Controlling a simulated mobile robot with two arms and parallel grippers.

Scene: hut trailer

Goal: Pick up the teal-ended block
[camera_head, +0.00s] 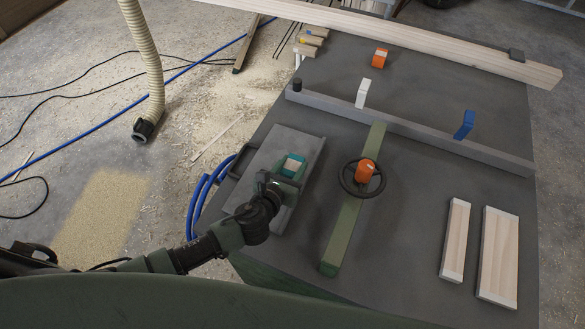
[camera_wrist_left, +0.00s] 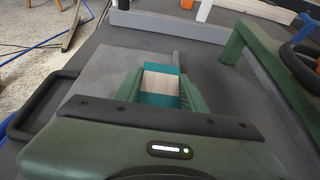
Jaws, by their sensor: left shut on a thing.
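The teal-ended block (camera_head: 292,165) is pale wood with teal ends. It is at the grey rectangular plate (camera_head: 290,139) on the left part of the dark table. My left gripper (camera_head: 288,172) is shut on it from the near side. In the left wrist view the block (camera_wrist_left: 160,84) sits between the two green fingers of the left gripper (camera_wrist_left: 161,92), one on each side. I cannot tell whether the block touches the plate below. My right gripper is not in view.
A green bar (camera_head: 349,217) with a black ring (camera_head: 347,184) and orange knob (camera_head: 366,170) lies just right of the plate. A long grey rail (camera_head: 420,134) crosses behind. Two pale boards (camera_head: 455,240) (camera_head: 498,255) lie at the right. Table between bar and boards is clear.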

